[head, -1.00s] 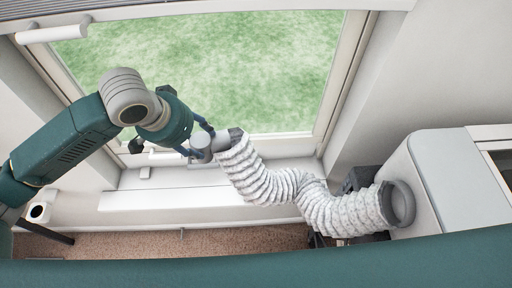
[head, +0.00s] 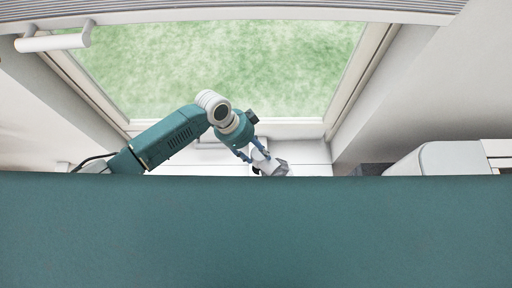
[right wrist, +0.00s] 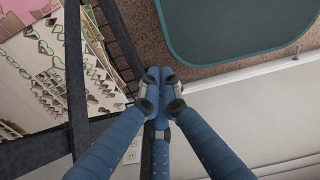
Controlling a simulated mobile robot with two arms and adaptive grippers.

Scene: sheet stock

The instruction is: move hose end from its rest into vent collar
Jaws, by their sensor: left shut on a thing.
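My left gripper (head: 251,153) is shut on the hose end (head: 276,169), a grey and white piece in front of the window sill in the head view. The hose end looks tilted. The pleated hose behind it is hidden by a wide green part of my own body. I cannot pick out the vent collar, nor tell whether the hose end touches anything beyond the fingers. My right gripper (right wrist: 160,90) shows in the right wrist view with its blue fingertips together and nothing visible between them.
The window (head: 230,70) stands behind the left arm, with a white handle bar (head: 52,40) at upper left. A light grey cabinet-like unit (head: 440,159) is at the right. The right wrist view shows brown carpet (right wrist: 215,80) and a dark frame beside patterned sheets (right wrist: 45,75).

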